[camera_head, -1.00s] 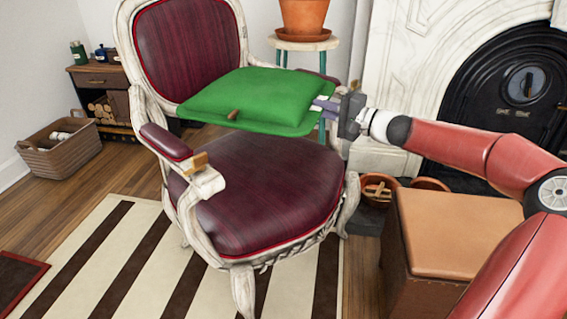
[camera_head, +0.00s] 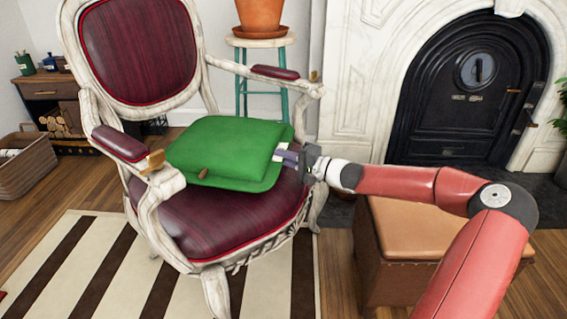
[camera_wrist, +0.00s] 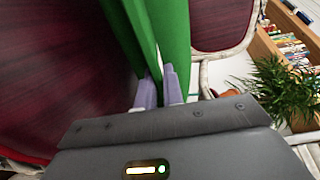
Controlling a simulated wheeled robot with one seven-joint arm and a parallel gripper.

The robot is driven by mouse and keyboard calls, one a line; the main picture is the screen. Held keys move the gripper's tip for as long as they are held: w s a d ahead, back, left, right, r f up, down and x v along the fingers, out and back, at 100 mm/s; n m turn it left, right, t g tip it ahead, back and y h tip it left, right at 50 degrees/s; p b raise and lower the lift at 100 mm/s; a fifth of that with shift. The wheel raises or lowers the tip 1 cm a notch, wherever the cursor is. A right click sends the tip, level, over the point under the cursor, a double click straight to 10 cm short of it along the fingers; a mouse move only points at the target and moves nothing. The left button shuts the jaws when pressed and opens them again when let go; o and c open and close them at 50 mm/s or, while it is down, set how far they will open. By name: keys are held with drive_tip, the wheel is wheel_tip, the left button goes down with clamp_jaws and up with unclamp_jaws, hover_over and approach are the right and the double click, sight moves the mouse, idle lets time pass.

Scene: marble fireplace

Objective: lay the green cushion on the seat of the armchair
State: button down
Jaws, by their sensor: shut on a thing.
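The green cushion (camera_head: 222,147) is roughly level over the dark red seat (camera_head: 222,222) of the armchair, between its armrests. My gripper (camera_head: 288,156) is shut on the cushion's right edge. In the wrist view the cushion (camera_wrist: 172,35) runs up from between the fingers (camera_wrist: 158,92), with the dark red seat (camera_wrist: 55,70) to its left. The cushion is low over the seat and hides its rear part; I cannot tell whether its underside touches.
The left armrest (camera_head: 120,143) and right armrest (camera_head: 275,72) flank the seat. A tan-topped ottoman (camera_head: 420,228) stands to the right under my arm. A potted plant stands on a stool (camera_head: 260,40) behind. A striped rug (camera_head: 95,262) lies in front.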

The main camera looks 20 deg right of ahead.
drive_tip(key=shift+f, duration=0.55)
drive_tip(key=shift+f, duration=0.15)
drive_tip(key=c, duration=1.5)
unclamp_jaws()
